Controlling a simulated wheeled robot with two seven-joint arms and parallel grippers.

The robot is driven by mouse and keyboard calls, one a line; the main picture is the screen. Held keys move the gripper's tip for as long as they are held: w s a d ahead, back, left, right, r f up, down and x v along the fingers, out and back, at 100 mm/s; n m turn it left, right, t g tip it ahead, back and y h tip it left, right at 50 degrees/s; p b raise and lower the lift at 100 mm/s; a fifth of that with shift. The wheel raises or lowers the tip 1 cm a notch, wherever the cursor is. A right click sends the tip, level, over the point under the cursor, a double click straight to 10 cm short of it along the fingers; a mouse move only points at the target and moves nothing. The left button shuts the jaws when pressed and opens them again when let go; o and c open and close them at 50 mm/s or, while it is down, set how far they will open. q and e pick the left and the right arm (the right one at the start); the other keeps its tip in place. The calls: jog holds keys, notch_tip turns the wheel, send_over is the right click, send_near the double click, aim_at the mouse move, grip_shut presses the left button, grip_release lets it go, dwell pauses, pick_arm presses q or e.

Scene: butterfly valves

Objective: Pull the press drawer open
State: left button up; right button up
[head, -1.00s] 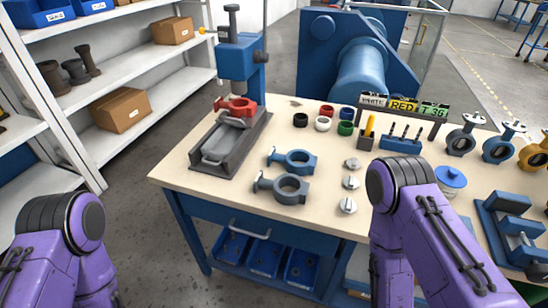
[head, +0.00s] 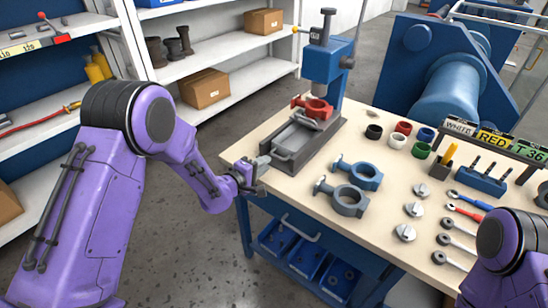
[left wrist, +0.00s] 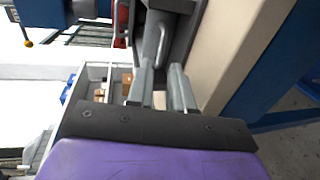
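The blue press (head: 325,62) stands on a dark grey base at the table's back left corner. Its grey drawer (head: 298,138) has a bar handle (head: 283,154) on the near end. A red valve body (head: 312,106) sits on the press. My left gripper (head: 261,167) is at the table's left edge, close in front of the handle. In the left wrist view, its two grey fingers (left wrist: 162,85) are apart with nothing between their visible tips, and the handle (left wrist: 162,45) shows just ahead of the gap. My right gripper is out of view.
The wooden-topped table (head: 262,195) holds two valve bodies (head: 350,188) near the press, with caps, rings and tools to the right. A lower blue drawer handle (head: 300,228) sticks out below the tabletop. White shelves (head: 225,95) stand at the left.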

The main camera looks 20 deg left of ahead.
aim_at(274, 165)
pick_arm(q)
jog(key=x, duration=0.6)
grip_shut()
dwell(1.2)
